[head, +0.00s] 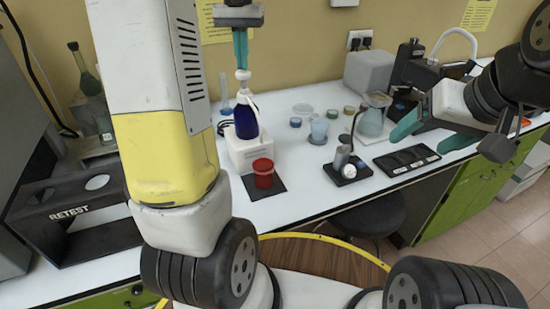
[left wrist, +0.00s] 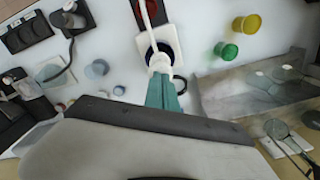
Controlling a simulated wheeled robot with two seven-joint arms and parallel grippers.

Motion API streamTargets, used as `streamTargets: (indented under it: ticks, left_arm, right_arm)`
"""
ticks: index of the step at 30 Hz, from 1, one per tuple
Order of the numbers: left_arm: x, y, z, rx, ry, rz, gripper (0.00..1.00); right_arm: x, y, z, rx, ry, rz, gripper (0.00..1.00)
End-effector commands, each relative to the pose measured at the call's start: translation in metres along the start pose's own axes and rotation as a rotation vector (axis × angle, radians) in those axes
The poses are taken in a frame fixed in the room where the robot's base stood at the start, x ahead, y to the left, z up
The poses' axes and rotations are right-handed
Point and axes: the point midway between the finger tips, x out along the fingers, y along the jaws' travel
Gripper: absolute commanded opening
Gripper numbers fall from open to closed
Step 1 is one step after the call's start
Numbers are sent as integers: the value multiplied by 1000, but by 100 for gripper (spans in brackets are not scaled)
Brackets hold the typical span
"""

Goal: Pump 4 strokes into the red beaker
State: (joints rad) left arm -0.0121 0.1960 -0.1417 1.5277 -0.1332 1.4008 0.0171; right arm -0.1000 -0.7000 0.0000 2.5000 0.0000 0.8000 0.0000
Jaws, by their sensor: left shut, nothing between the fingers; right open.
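The red beaker (head: 263,172) stands on a dark mat (head: 278,188) in front of a white box-like stand (head: 240,152). The blue pump bottle (head: 245,122) stands on that white stand, its white pump head (head: 242,75) on top. My left gripper (head: 241,66) is shut, pointing down, with its teal fingertips right at the top of the pump head. In the left wrist view the teal fingers (left wrist: 162,95) meet the white pump head (left wrist: 160,62); contact is hard to tell. My right gripper (head: 415,122) is open and empty at the right, above the counter.
A black RETEST rack (head: 75,212) stands at the left. Small jars, a light-blue cup (head: 319,128), a flask (head: 371,120), a small device on a black base (head: 347,168) and a black tray (head: 406,160) occupy the counter's middle and right. A stool (head: 372,215) stands below the front edge.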

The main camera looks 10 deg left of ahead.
Motion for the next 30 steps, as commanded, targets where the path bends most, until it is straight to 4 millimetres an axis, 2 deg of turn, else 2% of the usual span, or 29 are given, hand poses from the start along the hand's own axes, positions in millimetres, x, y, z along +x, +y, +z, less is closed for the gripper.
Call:
streamTargets:
  ticks: [23, 30]
  left_arm:
    - [29, 0, 1, -1, -3, 0, 0]
    - [29, 0, 0, -1, -4, 0, 0]
  right_arm:
    - [0, 0, 0, 0, 0, 0, 73]
    - [0, 0, 0, 0, 0, 0, 73]
